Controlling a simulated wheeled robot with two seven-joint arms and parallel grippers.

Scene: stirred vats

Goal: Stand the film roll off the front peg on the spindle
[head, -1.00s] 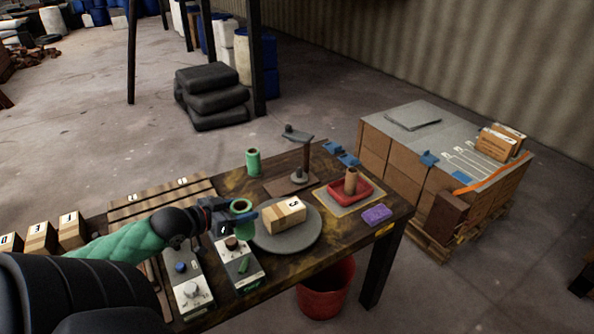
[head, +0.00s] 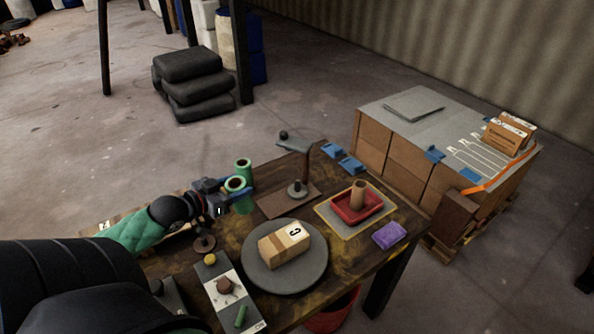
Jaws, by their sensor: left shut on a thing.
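My left gripper (head: 238,197) is shut on a green film roll (head: 235,184), a hollow tube held upright above the table's left part. My right gripper is not in view.
A grey turntable (head: 259,277) carries a numbered carton (head: 284,245). A red tray (head: 346,212) holds a brown tube (head: 358,193). A purple block (head: 389,235) lies near the right edge. A control box (head: 232,302) and a small dark disc (head: 204,244) lie at front left.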

